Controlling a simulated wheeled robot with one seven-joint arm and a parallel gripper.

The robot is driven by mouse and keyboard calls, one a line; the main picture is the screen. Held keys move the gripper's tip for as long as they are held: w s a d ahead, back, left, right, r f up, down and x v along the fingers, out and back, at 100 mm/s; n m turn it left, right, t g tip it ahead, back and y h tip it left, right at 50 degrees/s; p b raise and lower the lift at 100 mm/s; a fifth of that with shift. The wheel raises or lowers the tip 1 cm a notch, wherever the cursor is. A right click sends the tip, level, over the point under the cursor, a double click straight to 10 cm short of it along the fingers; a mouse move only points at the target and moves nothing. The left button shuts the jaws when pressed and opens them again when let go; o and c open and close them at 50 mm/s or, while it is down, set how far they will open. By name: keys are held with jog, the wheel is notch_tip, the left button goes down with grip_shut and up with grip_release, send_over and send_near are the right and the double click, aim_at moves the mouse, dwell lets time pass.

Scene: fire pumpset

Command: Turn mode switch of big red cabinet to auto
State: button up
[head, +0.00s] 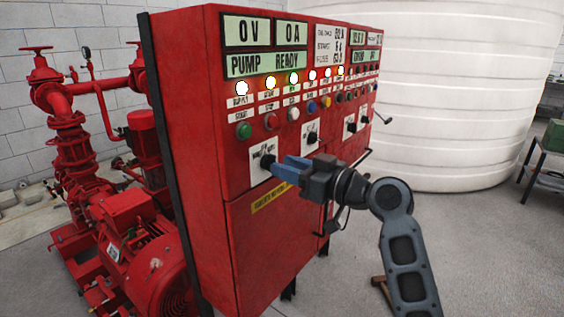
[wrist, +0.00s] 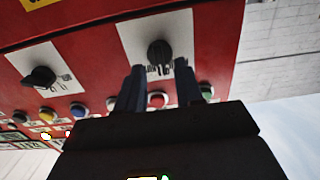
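The big red cabinet (head: 183,110) fills the middle of the head view. Its leftmost black rotary switch (head: 267,161) sits on a white plate, under the green, red and white buttons. In the wrist view, which is upside down, this switch (wrist: 160,54) shows on its white plate. My gripper (head: 284,168) is close in front of it in the head view. In the wrist view my gripper (wrist: 159,68) has its two blue fingers apart, with the knob just past and between the tips. I see no finger touching it. The plate's lettering is too small to read.
Other black rotary switches (head: 311,138) sit further right on the panel. Another switch (wrist: 39,77) shows left in the wrist view. Red pump pipework (head: 72,150) stands left of the cabinet, and a large white tank (head: 450,90) stands behind it. Open floor lies at the right.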

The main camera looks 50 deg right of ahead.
jog(key=shift+w, duration=1)
grip_shut()
